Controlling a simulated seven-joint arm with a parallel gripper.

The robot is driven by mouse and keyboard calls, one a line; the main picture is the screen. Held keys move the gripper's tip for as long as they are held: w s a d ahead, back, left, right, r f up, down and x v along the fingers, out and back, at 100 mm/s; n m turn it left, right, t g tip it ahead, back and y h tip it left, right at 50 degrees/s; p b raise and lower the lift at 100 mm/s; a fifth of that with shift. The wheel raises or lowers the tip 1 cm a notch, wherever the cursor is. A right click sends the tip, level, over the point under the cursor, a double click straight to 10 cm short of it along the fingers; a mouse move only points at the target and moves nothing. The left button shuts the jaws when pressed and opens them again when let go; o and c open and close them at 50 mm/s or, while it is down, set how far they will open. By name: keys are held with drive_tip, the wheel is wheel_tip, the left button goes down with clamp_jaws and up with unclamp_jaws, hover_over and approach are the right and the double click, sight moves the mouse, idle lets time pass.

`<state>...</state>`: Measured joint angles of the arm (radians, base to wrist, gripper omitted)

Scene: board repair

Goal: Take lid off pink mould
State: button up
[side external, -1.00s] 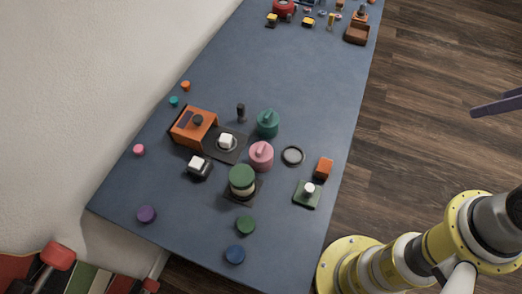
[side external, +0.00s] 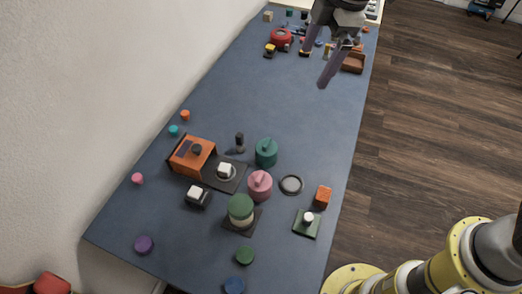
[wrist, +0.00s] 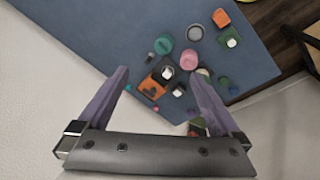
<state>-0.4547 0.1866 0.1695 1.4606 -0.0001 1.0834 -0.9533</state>
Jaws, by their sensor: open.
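The pink mould (side external: 260,186) stands upright on the blue-grey table. Its lid (side external: 260,180) is pink with a raised bar handle and sits on top of it. The pink mould also shows in the wrist view (wrist: 189,59), between and beyond the fingers. My gripper (side external: 315,68) is open and empty, high above the far part of the table, well away from the mould. In the wrist view the open fingers (wrist: 160,85) touch nothing.
A teal lidded pot (side external: 266,152) stands just behind the mould, and a green-topped stack (side external: 240,208) just in front. A dark ring (side external: 291,185) lies to the right. An orange machine (side external: 191,155) stands at left. The table's middle is clear beyond these.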

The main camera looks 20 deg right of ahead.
drive_tip(key=a+f+n+g, duration=0.1)
drive_tip(key=a+f+n, duration=0.1)
drive_tip(key=a+f, duration=0.6)
drive_tip(key=n+g+h, duration=0.1)
drive_tip(key=g, duration=0.1)
hover_over(260, 176)
drive_tip(key=f, duration=1.5)
drive_tip(key=shift+w+a, duration=0.2)
drive_tip(key=shift+a, duration=0.15)
drive_tip(key=shift+s+d+f, duration=0.1)
drive_tip(key=shift+d+f, duration=0.1)
drive_tip(key=shift+f, duration=1.25)
drive_tip(key=shift+s+d+f, duration=0.1)
drive_tip(key=shift+d+f, duration=0.05)
drive_tip(key=shift+f, duration=1.3)
drive_tip(key=c, duration=1.3)
drive_tip(key=shift+r, duration=0.15)
